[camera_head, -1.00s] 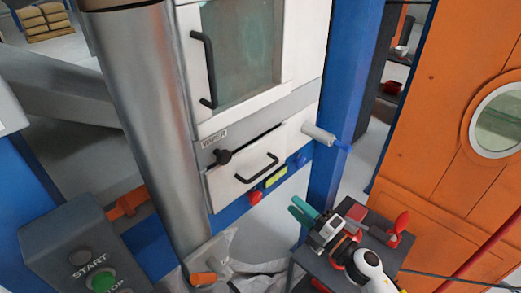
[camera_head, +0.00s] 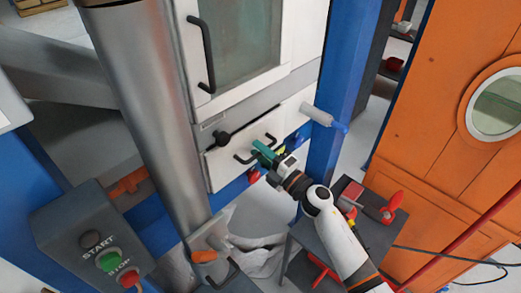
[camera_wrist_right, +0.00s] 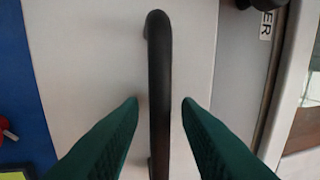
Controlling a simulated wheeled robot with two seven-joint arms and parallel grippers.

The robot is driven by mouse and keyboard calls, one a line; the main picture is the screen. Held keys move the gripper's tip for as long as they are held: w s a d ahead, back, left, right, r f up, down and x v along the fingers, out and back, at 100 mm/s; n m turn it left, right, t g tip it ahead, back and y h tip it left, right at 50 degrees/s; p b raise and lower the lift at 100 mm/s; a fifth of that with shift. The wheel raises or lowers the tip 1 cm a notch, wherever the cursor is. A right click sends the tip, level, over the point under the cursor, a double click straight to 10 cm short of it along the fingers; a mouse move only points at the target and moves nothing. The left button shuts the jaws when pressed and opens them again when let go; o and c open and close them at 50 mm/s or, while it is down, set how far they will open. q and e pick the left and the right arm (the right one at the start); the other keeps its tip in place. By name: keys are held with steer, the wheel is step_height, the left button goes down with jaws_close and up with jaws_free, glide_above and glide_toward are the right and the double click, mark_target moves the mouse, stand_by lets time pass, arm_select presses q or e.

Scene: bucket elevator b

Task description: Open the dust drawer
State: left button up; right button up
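The dust drawer (camera_head: 222,170) has a pale front panel below the glazed door, with a dark seam along its top edge. The panel also fills much of the wrist view (camera_wrist_right: 75,60). Its black bar handle (camera_head: 243,159) runs upright through the middle of the wrist view (camera_wrist_right: 159,75). My left gripper is not in view.
A black knob (camera_head: 221,138) sits above the drawer, and a grey cylinder (camera_head: 317,115) projects at its right. A blue post (camera_head: 345,85) stands right of the cabinet. A small dark table (camera_head: 375,225) is below right, and a start/stop box (camera_head: 95,235) is at lower left.

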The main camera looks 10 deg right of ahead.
steer(key=shift+w, duration=0.1)
jaws_close()
stand_by(0.3)
steer(key=r+v, duration=0.2)
steer(key=v, duration=0.8)
steer(key=r+v, duration=0.2)
steer(key=v, duration=0.9)
steer(key=shift+s+d, duration=0.3)
steer(key=shift+s, duration=0.25)
jaws_free()
